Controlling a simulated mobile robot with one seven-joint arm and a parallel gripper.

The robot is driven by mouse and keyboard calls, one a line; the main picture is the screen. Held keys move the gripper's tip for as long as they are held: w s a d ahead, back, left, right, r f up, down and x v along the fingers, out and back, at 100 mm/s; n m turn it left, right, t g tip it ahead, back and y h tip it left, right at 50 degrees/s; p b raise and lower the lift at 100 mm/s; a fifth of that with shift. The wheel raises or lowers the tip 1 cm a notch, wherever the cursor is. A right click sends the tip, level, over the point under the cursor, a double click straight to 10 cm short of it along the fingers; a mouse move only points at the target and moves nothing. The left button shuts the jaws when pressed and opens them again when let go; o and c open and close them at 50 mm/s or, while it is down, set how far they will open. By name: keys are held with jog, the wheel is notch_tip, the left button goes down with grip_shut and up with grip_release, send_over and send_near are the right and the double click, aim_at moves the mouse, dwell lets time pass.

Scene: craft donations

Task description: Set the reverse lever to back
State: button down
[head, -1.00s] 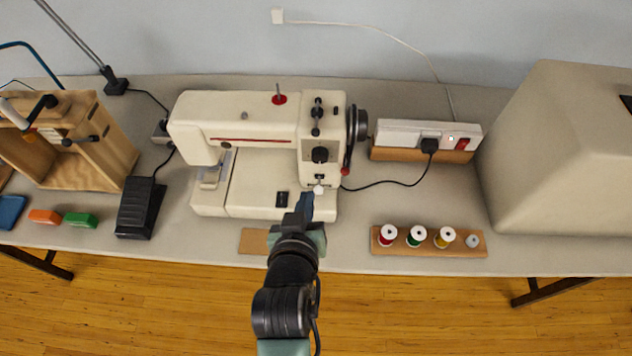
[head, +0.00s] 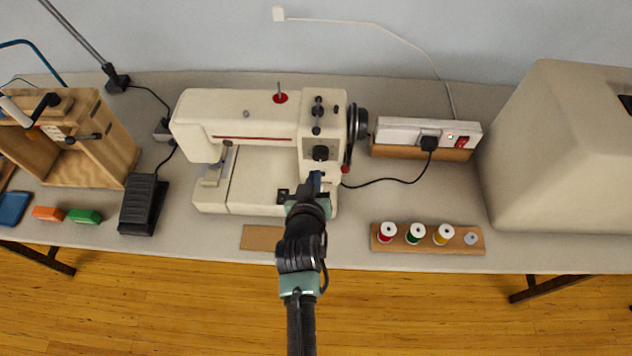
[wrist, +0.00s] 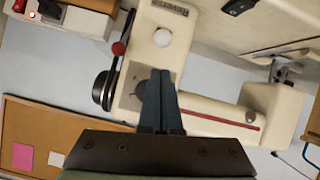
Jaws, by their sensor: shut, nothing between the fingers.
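The cream sewing machine (head: 255,130) stands on the table. In the wrist view, its pillar (wrist: 150,60) shows upside down, with a round white knob (wrist: 162,37), which looks like the end of the reverse lever. My gripper (head: 316,176) is shut and empty in front of the pillar, below the dark dial (head: 320,153). It hides the lever in the head view. The lever's setting is hard to read.
A power strip (head: 400,132) with a plugged cord lies right of the machine. A thread rack (head: 428,247) with spools sits at the front right. A black pedal (head: 143,205) is at left, and a large beige cover (head: 555,160) fills the right end.

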jog(key=shift+s+d+f, duration=0.1)
jog(key=shift+s+f, duration=0.05)
jog(key=shift+f, duration=0.3)
jog(key=shift+s+d+f, duration=0.1)
jog(key=shift+f, duration=0.35)
